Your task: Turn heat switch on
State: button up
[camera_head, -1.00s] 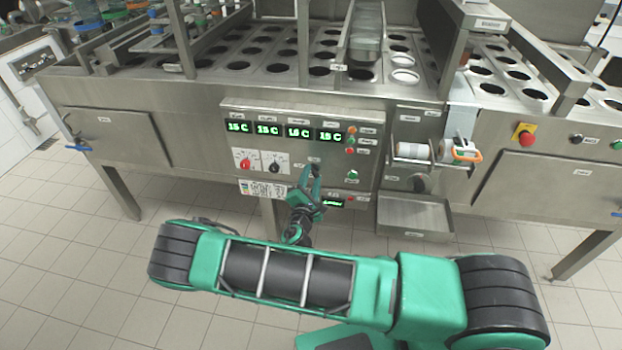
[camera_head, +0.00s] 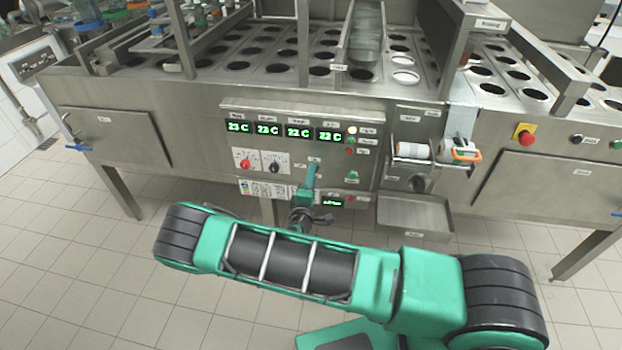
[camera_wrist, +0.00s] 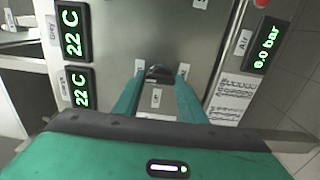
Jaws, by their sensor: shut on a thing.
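A steel control panel (camera_head: 265,111) on the front of the filler carries a row of green temperature displays (camera_head: 268,130), reading about 22 to 23 C. In the wrist view, a small black switch knob (camera_wrist: 158,72) sits between the green fingertips of my gripper (camera_wrist: 158,82). My gripper is shut on this knob, and its fingers look rotated relative to the panel displays. In the head view my gripper (camera_head: 310,172) is at the lower middle of the panel and hides the knob.
A red dial (camera_head: 245,164) and a black dial (camera_head: 275,166) lie left of my gripper. A green button (camera_head: 352,174) and a lit lamp (camera_head: 352,130) lie to the right. A steel tray (camera_head: 413,215) sticks out at the lower right. A pressure display (camera_wrist: 265,47) reads 0.0 bar.

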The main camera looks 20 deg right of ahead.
jog(key=shift+s+f, duration=0.1)
jog(key=shift+f, duration=0.1)
jog(key=o, duration=1.1)
jog(key=shift+c, duration=0.2)
jog(key=shift+r, duration=0.1)
jog(key=v, duration=1)
jog(key=shift+s+a, duration=0.2)
jog(key=shift+s, duration=0.1)
